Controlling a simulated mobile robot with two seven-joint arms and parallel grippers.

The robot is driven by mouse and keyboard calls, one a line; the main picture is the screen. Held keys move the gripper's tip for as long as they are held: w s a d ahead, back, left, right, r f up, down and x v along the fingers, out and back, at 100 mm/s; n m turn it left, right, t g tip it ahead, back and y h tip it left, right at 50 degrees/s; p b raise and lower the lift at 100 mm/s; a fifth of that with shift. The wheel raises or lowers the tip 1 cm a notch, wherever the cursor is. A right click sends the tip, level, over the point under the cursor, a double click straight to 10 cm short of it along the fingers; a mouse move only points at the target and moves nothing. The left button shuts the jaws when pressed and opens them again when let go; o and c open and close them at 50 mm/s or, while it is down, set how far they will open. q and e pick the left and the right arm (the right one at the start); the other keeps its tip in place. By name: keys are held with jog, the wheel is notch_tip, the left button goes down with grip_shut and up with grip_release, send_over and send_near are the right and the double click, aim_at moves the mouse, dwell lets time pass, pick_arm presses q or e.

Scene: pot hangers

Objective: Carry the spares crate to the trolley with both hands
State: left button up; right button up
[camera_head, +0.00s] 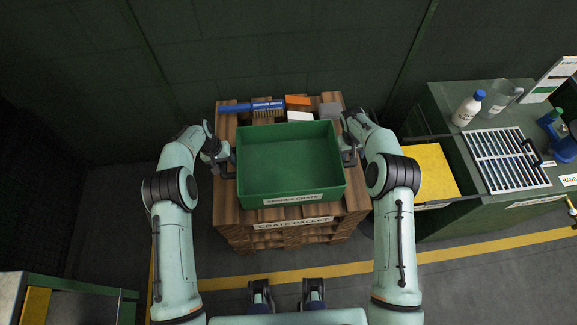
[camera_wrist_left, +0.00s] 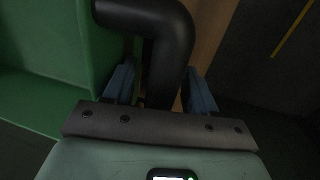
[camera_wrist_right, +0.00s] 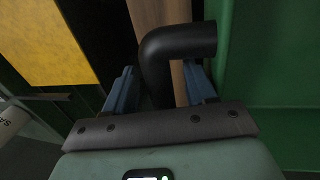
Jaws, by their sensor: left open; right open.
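The green spares crate (camera_head: 290,165) sits on the wooden crate pallet (camera_head: 228,205), and it looks empty. Its front carries a white label. My left gripper (camera_head: 226,168) is at the crate's left side. In the left wrist view its open fingers (camera_wrist_left: 160,88) stand on either side of a black handle (camera_wrist_left: 165,45), not closed on it. My right gripper (camera_head: 350,155) is at the crate's right side. In the right wrist view its open fingers (camera_wrist_right: 160,88) stand on either side of the other black handle (camera_wrist_right: 160,65). No trolley can be made out for certain.
A blue brush (camera_head: 252,106), an orange block (camera_head: 297,101), a white block (camera_head: 300,117) and a grey block (camera_head: 329,110) lie behind the crate. A green bench (camera_head: 440,100) at the right bears a white bottle (camera_head: 468,108), a jug (camera_head: 502,95) and a rack (camera_head: 507,158). Dark floor lies left of the pallet.

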pick_arm(q)
grip_shut()
pick_arm(e)
grip_shut()
pick_arm(q)
jog(key=shift+r, duration=0.1)
pick_arm(e)
jog(key=shift+w+r, duration=0.1)
dwell(0.9)
